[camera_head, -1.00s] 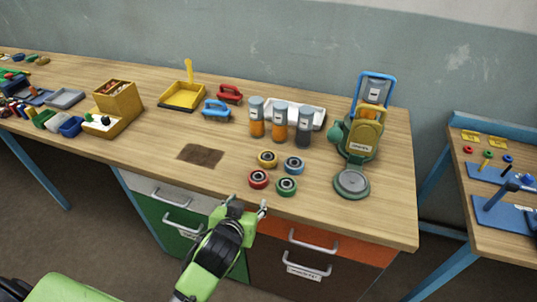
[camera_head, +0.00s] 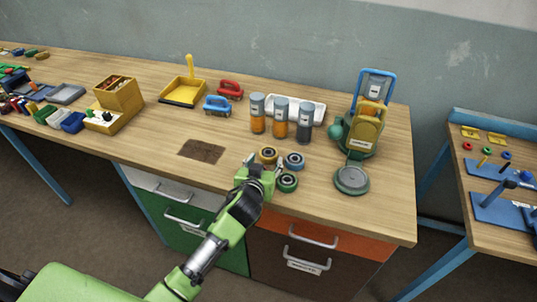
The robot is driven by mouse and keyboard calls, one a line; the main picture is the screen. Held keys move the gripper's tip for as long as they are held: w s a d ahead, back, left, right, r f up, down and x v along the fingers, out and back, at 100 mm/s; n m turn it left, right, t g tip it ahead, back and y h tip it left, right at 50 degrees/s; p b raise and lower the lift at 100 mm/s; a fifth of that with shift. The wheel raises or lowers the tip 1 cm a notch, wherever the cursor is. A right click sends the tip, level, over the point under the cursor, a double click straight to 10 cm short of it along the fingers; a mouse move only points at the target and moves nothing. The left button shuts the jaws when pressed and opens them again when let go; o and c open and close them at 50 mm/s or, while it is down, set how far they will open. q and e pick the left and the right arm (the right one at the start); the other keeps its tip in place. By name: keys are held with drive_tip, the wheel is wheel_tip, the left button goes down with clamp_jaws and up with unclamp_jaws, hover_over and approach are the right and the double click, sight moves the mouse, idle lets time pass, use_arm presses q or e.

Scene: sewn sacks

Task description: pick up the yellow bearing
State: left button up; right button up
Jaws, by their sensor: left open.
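The yellow bearing (camera_head: 268,155) sits on the wooden table, at the back left of a small group of bearings. The blue bearing (camera_head: 294,161) is to its right and the green bearing (camera_head: 287,183) is in front. The red bearing is hidden behind my gripper. My left gripper (camera_head: 264,165) is open, with its fingertips just in front of the yellow bearing. I cannot tell whether they touch it. My right gripper is not in view.
Several bottles (camera_head: 281,122) stand behind the bearings, with a white tray (camera_head: 306,107) behind them. A green and yellow machine (camera_head: 364,135) with a round plate (camera_head: 351,180) stands to the right. A brown mat (camera_head: 201,151) lies to the left, with clear table around it.

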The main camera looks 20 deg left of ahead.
sight(269, 152)
use_arm(q)
drive_tip(key=p+x, duration=0.1)
drive_tip(key=x, duration=0.3)
drive_tip(key=shift+w+r, duration=0.15)
drive_tip(key=shift+w, duration=0.25)
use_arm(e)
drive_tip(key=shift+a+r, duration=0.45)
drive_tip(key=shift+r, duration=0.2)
use_arm(q)
drive_tip(key=c, duration=1.1)
drive_tip(key=shift+c, duration=0.2)
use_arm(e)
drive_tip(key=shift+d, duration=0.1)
